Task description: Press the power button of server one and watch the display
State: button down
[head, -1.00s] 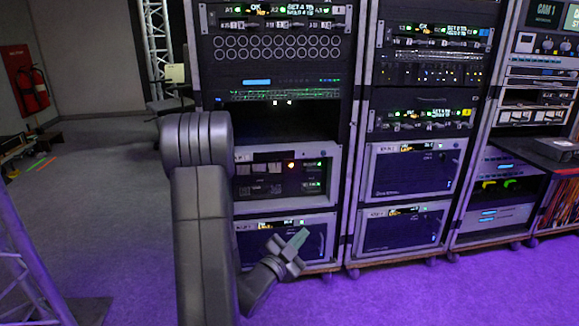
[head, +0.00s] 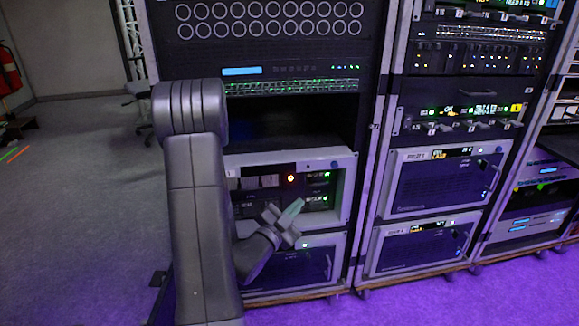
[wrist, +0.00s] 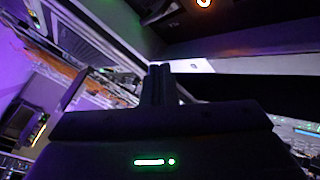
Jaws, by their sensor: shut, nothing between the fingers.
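A grey server unit (head: 436,182) sits low in the middle rack. Its label seems to end in 1 but is too small to read surely. A small lit display (head: 452,154) is on its top strip, with a small bluish spot near the right end that may be a button. A similar unit (head: 418,248) sits below it. My gripper (head: 293,211) is shut and empty, in front of the left rack's lower units, left of and apart from the server unit. In the wrist view my closed fingers (wrist: 159,82) point away from the camera.
The left rack holds a unit (head: 334,190) with a glowing orange button (head: 291,179), close behind my gripper. Above it is a dark open bay (head: 285,125). Another rack stands at the right edge. Purple-lit floor (head: 420,300) is clear in front; grey floor is open at left.

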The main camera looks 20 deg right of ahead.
aim_at(291, 177)
jog(key=shift+w, duration=0.1)
dwell(0.4)
jog(key=shift+w+d+p, duration=0.35)
jog(key=shift+w+p, duration=0.05)
jog(key=shift+w, duration=1.05)
jog(key=shift+w+d+p, duration=0.35)
jog(key=shift+w+p, duration=0.05)
jog(key=shift+w, duration=1)
jog(key=shift+w+d+p, duration=0.35)
jog(key=shift+w+p, duration=0.05)
jog(key=shift+w, duration=1.05)
jog(key=shift+w, duration=0.1)
jog(key=shift+w+d+b, duration=0.1)
jog(key=shift+w+b, duration=0.2)
jog(key=shift+b, duration=0.05)
